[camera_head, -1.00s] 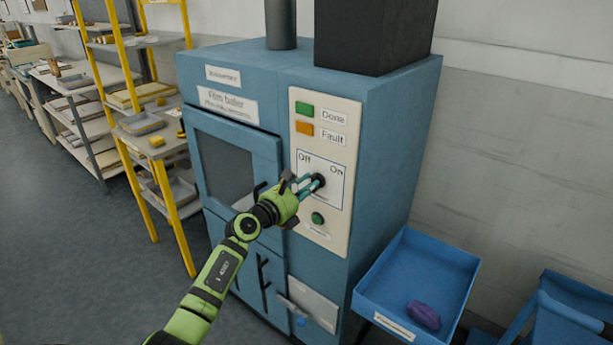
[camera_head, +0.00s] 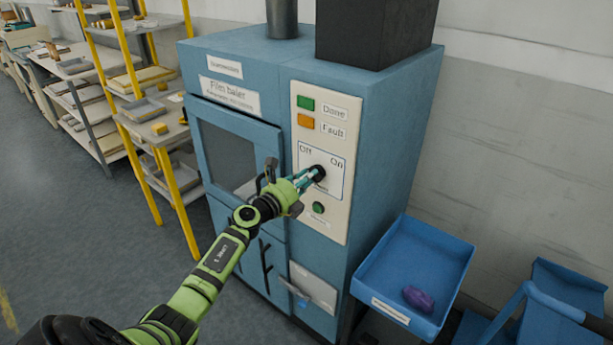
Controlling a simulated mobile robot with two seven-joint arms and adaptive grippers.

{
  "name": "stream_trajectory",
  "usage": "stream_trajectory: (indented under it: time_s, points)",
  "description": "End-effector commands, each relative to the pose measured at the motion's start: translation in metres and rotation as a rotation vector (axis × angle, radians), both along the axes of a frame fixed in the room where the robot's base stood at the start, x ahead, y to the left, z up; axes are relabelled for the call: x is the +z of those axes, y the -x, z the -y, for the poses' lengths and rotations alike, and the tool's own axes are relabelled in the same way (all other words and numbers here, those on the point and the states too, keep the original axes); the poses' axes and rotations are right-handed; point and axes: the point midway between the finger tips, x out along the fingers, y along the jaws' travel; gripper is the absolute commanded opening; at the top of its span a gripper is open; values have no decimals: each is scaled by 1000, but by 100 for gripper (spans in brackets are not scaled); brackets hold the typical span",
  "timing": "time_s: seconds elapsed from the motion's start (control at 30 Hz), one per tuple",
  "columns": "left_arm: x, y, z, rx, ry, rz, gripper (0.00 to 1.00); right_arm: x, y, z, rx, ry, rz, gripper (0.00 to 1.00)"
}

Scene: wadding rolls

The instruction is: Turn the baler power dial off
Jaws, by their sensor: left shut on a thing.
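The blue film baler (camera_head: 400,140) stands against the wall with a cream control panel (camera_head: 333,224) on its front right side. The black power dial (camera_head: 318,172) sits on the panel below the "Off" and "On" labels. My left gripper (camera_head: 310,177) reaches in from the lower left and is shut on the dial. Its fingers partly cover the dial, so I cannot tell where the dial points. My right gripper is not in view.
A green button (camera_head: 319,208) is just below the dial. A blue tray (camera_head: 394,267) with a purple item (camera_head: 418,298) is at the lower right. A yellow-framed shelf (camera_head: 163,180) stands left of the baler. Open grey floor lies at the lower left.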

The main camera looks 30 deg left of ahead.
Motion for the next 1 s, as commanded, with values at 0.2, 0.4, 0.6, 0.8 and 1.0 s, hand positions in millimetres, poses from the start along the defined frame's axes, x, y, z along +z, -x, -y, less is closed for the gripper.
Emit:
stream_trajectory:
  time_s: [0.2,0.4,0.6,0.8,1.0]
  points:
    - [-1,0,0,1,13,-2,0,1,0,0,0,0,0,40]
    - [-1,0,0,0,13,-2,0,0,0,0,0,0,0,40]
    - [-1,0,0,0,12,-2,46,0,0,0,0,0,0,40]
    - [0,0,0,0,11,-1,46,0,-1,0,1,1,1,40]
    - [-2,11,-1,0,7,-3,46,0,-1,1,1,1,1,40]
